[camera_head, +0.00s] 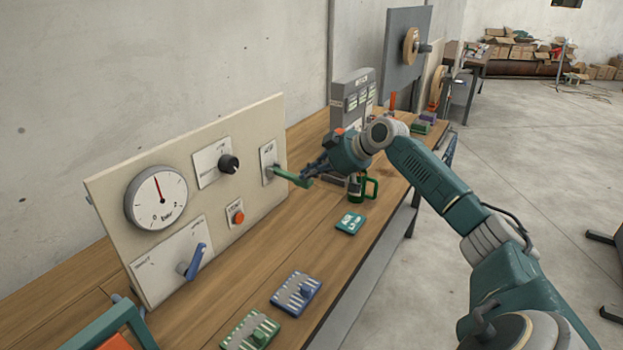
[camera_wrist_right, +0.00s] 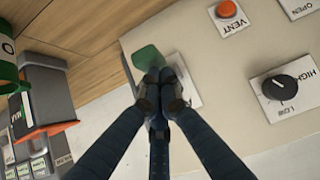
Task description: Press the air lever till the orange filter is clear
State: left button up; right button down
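A green lever (camera_head: 292,178) sticks out from a white plate at the right end of the beige panel (camera_head: 262,123). In the wrist view the green lever (camera_wrist_right: 148,58) shows just beyond my fingertips. My right gripper (camera_head: 308,174) is at the lever's outer end; in the wrist view its dark blue fingers (camera_wrist_right: 158,88) are brought together at the tips. They hide part of the lever, and I cannot tell whether they touch it. I cannot pick out an orange filter in either view.
The panel carries a gauge (camera_head: 156,199), black knob (camera_head: 229,164), orange vent button (camera_head: 238,217) and blue lever (camera_head: 193,262). A green mug (camera_head: 369,187), teal block (camera_head: 350,222) and blue block (camera_head: 296,293) rest on the wooden bench (camera_head: 245,290). A grey machine (camera_head: 352,92) stands behind my right gripper.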

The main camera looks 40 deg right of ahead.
aim_at(310, 188)
jog(key=shift+s+f+t+b, duration=0.2)
jog(key=shift+f+t+b, duration=0.3)
jog(key=shift+f+b, duration=0.55)
jog(key=shift+d+f, duration=0.1)
jog(key=shift+f, duration=0.2)
jog(key=shift+f+b, duration=0.45)
jog(key=shift+b, duration=0.05)
jog(key=shift+f, duration=0.65)
dwell(1.5)
dwell(1.2)
